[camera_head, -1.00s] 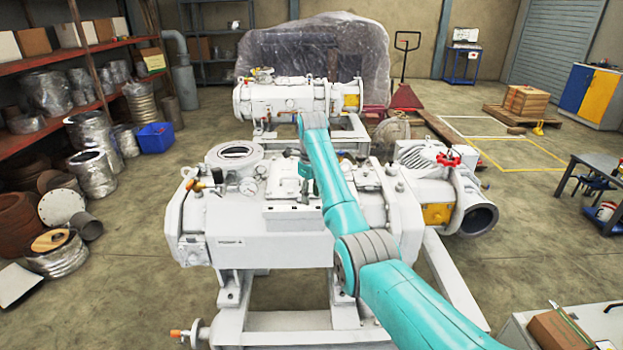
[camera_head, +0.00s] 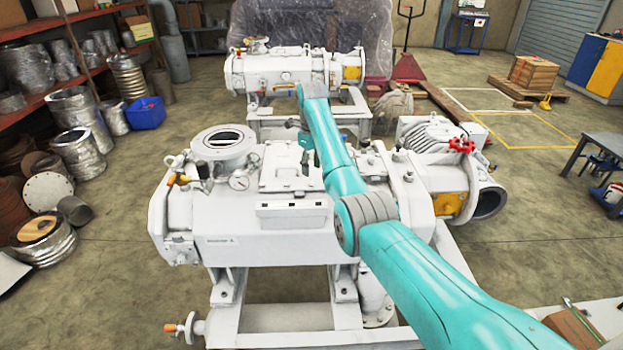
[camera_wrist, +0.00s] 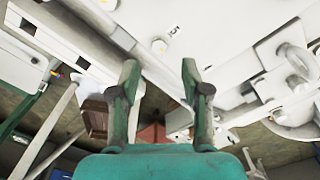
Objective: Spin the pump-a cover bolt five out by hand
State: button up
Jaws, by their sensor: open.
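The near white pump (camera_head: 250,250) stands in front of me in the head view. In the wrist view a white cover face (camera_wrist: 225,25) fills the upper part. A small round pale bolt head (camera_wrist: 158,46) sits on it beside a printed "5" (camera_wrist: 174,29). My gripper (camera_wrist: 160,72) is open and empty, its two fingers apart. In the picture, the bolt head lies between and just above the fingertips, and no finger touches it. In the head view my arm hides part of the pump, and neither the fingertips nor this bolt can be made out.
Another bolt head (camera_wrist: 108,4) shows at the top of the wrist view. A second pump (camera_head: 290,70) stands behind.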

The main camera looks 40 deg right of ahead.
aim_at(311, 184)
jog(key=shift+f, duration=2.7)
jog(key=shift+c, duration=0.2)
grip_shut()
